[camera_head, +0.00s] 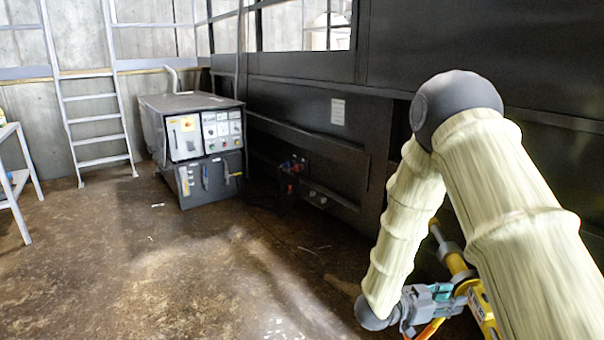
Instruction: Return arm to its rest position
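My arm (410,215) is in a beige ribbed sleeve and comes in from the lower right. It rises to a dark grey elbow joint (455,103), then folds down and to the left. My gripper (430,322) is at the lower right, below the forearm, with grey, teal and orange parts. Its fingers run off the bottom edge, so I cannot see whether they are open or shut, or whether they hold anything.
A black compactor wall (300,120) runs along the right, close behind my arm. A yellow cylinder part (457,263) shows behind the arm. A grey control cabinet (200,150) stands at centre left, a ladder (95,120) and white table (12,175) at left. The brown floor (190,270) is mostly clear.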

